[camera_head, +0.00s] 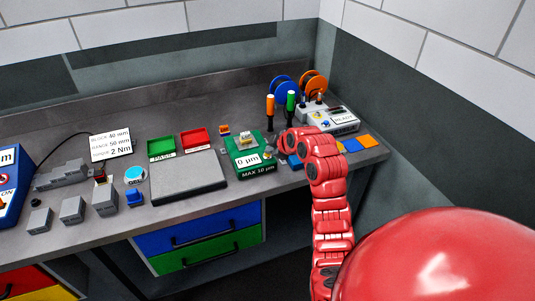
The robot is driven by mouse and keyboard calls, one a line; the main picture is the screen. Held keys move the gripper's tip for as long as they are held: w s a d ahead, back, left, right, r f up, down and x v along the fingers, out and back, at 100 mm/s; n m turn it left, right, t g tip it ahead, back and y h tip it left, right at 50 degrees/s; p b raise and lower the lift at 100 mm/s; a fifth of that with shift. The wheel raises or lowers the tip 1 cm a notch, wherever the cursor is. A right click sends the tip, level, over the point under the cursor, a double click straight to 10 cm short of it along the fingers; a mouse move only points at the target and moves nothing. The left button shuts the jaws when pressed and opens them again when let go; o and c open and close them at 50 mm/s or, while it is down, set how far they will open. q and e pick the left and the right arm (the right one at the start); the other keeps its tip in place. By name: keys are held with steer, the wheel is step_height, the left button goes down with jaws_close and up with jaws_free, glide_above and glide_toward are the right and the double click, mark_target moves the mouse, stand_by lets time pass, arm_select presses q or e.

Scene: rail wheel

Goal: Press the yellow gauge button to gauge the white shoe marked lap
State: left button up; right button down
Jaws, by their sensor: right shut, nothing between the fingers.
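The green gauge (254,172) stands on the workbench, with a display reading 0 µm and a front label MAX 10 µm. A small whitish block (246,138) sits on top of it at the back; it may be the white shoe, but its marking is too small to read. My red right arm reaches in from the lower right. My right gripper (274,150) is shut and empty at the right side of the gauge. The yellow button is not clearly visible there; I cannot tell whether the fingers touch it. My left gripper is out of view.
A grey plate (188,182), a green PASS tray (161,149) and a red tray (195,139) lie left of the gauge. Upright orange- and green-handled tools (291,102) stand behind the gripper. A grey READY device (340,120) and coloured squares lie right. Grey blocks (72,209) stand far left.

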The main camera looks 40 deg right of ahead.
steer(key=shift+r, duration=0.1)
steer(key=shift+d+r, duration=0.1)
steer(key=shift+r, duration=0.65)
steer(key=shift+r, duration=0.1)
step_height(320, 180, up, 5)
steer(key=shift+f, duration=0.1)
stand_by(0.4)
stand_by(0.7)
